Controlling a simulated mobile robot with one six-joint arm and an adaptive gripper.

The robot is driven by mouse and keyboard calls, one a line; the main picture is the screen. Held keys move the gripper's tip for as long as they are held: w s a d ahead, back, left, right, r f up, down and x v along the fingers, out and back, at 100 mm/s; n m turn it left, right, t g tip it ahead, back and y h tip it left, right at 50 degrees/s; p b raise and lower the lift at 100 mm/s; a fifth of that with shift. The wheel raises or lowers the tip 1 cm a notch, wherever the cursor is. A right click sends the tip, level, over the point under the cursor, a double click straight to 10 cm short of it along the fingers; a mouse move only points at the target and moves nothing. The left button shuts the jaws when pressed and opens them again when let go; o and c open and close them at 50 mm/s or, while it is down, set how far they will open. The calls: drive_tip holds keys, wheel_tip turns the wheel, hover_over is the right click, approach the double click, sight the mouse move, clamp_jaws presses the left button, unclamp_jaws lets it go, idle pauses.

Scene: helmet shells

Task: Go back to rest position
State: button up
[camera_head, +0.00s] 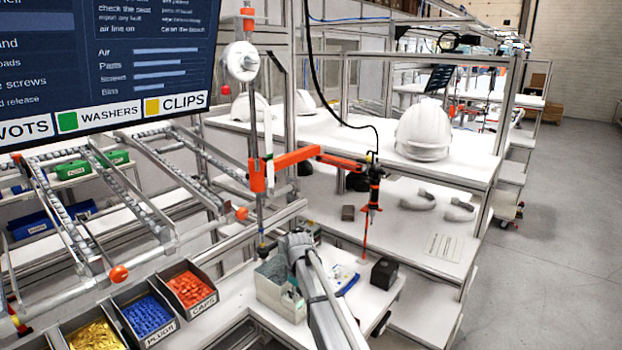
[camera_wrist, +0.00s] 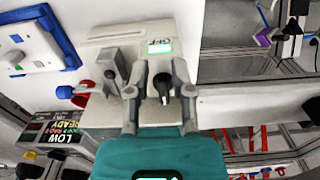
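My gripper (camera_wrist: 160,72) is in front of a beige control box (camera_wrist: 103,112) in the wrist view. Its two grey fingers are apart, with a black knob (camera_wrist: 163,88) between them; gaps show on both sides of the knob. A green-lit display (camera_wrist: 158,46) above the knob seems to read OFF. A grey switch lever (camera_wrist: 113,68) stands left of the fingers. In the head view my arm (camera_head: 325,305) reaches over the white bench, and its end hides part of the box (camera_head: 270,300) there. The fingertips are not clear in that view.
An orange jointed arm (camera_head: 295,157) with a hanging screwdriver (camera_head: 373,190) stands behind my arm. A black block (camera_head: 384,273) sits to the right on the bench. Bins of blue (camera_head: 146,316), red (camera_head: 190,289) and yellow (camera_head: 95,335) parts are at left. Open floor lies at right.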

drive_tip(key=s+d+f+m, duration=0.1)
drive_tip(key=s+d, duration=0.3)
drive_tip(key=s+d+m+b, duration=0.1)
drive_tip(key=s+d+m, duration=0.1)
drive_tip(key=s+d, duration=0.2)
drive_tip(key=s+d+f+m+b, duration=0.1)
drive_tip(key=s+d, duration=0.3)
drive_tip(key=shift+s+d+f+m, duration=0.15)
drive_tip(key=shift+d+f+m, duration=0.15)
drive_tip(key=shift+d+m, duration=0.1)
drive_tip(key=s+d+f+m+b, duration=0.2)
drive_tip(key=s+d+m, duration=0.3)
drive_tip(key=s+d, duration=0.3)
drive_tip(key=s, duration=0.4)
drive_tip(key=shift+s+d, duration=0.2)
drive_tip(key=shift+d, duration=0.2)
